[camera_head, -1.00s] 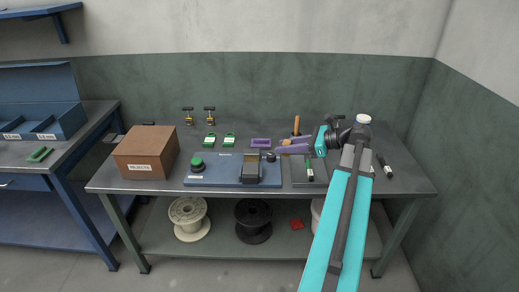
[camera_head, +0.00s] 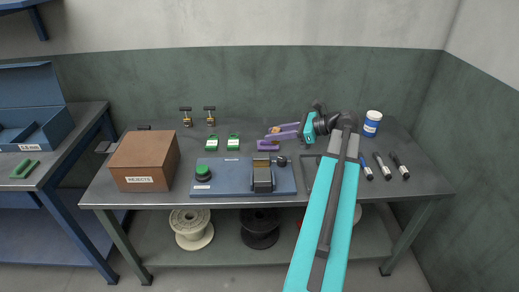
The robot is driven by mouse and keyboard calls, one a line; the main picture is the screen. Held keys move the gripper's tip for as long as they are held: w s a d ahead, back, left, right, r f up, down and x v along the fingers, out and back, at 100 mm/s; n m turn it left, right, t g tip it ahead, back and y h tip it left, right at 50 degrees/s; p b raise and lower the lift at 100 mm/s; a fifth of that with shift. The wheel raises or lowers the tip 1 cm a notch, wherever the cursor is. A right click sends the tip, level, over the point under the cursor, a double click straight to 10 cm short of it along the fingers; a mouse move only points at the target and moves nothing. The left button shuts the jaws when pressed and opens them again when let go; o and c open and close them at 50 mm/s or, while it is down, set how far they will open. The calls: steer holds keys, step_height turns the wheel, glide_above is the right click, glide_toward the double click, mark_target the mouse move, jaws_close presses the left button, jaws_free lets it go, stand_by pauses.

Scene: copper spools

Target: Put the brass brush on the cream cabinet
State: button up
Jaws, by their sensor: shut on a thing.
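My gripper (camera_head: 285,132), with purple fingers, is at the end of my teal and grey arm over the back middle of the workbench. It is shut on a small tan-orange thing (camera_head: 275,130), which looks like part of the brass brush. The fingers hide most of it, so its shape is unclear. It appears slightly above the bench, just behind a purple block (camera_head: 265,145). The cream cabinet is not in view.
The workbench (camera_head: 130,193) holds a brown rejects box (camera_head: 143,165), a blue fixture plate (camera_head: 225,180), green-and-white items (camera_head: 212,143), a blue-and-white jar (camera_head: 372,125) and several markers (camera_head: 383,166). Spools (camera_head: 192,228) stand on the lower shelf. A blue bench (camera_head: 75,125) stands left.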

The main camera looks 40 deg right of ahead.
steer(key=shift+w, duration=0.2)
steer(key=shift+w+d+f+b, duration=0.2)
steer(key=shift+f+b, duration=0.05)
steer(key=shift+b, duration=0.1)
steer(key=w+d+f+m+h+b, duration=0.2)
steer(key=d+f+b, duration=0.1)
steer(key=d+b, duration=0.2)
steer(key=w+d+f+m+t+h+b, duration=0.1)
steer(key=w+d+f+m+h+b, duration=0.1)
steer(key=d, duration=0.8)
step_height(320, 180, down, 2)
steer(key=m+h+b, duration=0.1)
steer(key=b, duration=0.2)
steer(key=shift+w+t, duration=0.3)
steer(key=shift+w, duration=0.1)
glide_above(289, 154)
steer(key=shift+a+f+b, duration=0.1)
steer(key=shift+f+b, duration=0.2)
steer(key=shift+f, duration=2.9)
steer(key=shift+f, duration=1.85)
